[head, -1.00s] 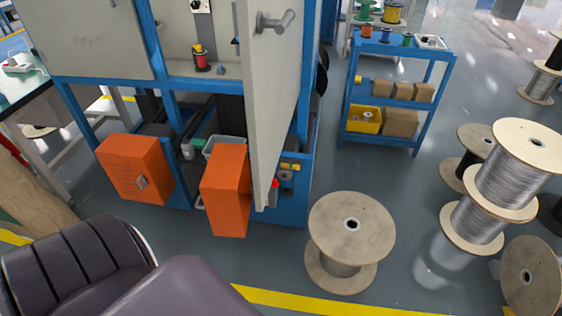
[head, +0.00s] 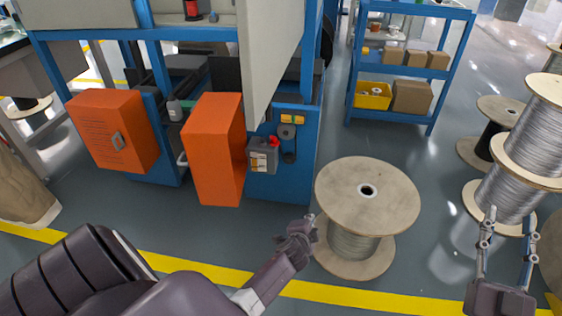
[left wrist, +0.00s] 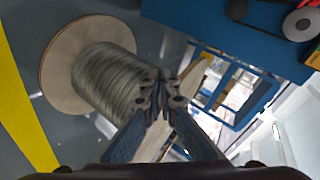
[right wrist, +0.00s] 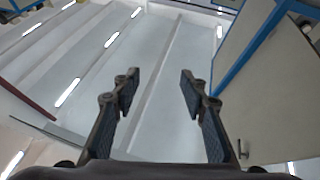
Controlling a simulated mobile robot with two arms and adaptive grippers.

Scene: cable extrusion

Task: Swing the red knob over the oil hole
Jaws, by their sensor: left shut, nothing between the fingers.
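The red knob (head: 274,142) shows in the head view on top of a small grey box (head: 263,156) on the front of the blue machine, right of the orange door. The oil hole cannot be made out. My left gripper (head: 310,220) is shut and empty, low in front of the machine and beside the large wooden spool, well apart from the knob. In the left wrist view its fingertips (left wrist: 162,80) meet with nothing between them. My right gripper (head: 509,212) is open and empty at the right; its spread fingers (right wrist: 160,85) show in the right wrist view.
A large wooden spool (head: 350,192) stands right of my left gripper. An open orange door (head: 213,150) juts out left of the knob, and a beige panel (head: 262,70) hangs above it. Spools of wire (head: 505,190) stand at right. A blue shelf (head: 405,117) stands behind.

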